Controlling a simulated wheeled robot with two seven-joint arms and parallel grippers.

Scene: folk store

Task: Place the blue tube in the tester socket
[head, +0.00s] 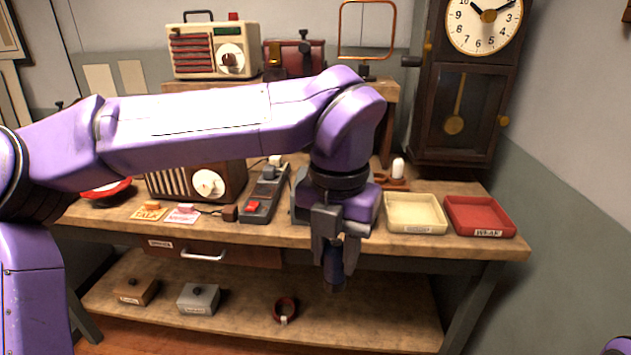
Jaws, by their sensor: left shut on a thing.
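My left gripper (332,255) points down in front of the bench's front edge. It is shut on a dark blue tube (335,274), which hangs roughly upright below the fingers. The upper part of the tube is hidden by the fingers. A long grey device with a red button (254,205) lies on the bench to the left of the gripper. A grey box (299,208) stands mostly hidden behind my gripper. I cannot tell which of them is the tester, and no socket shows clearly. My right gripper is not in view.
On the bench (470,246) stand a cream tray (415,228), a red tray (481,230) labelled WEAK, and a wooden radio (176,184). A tall clock (462,110) stands behind. Small boxes (199,299) sit on the lower shelf.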

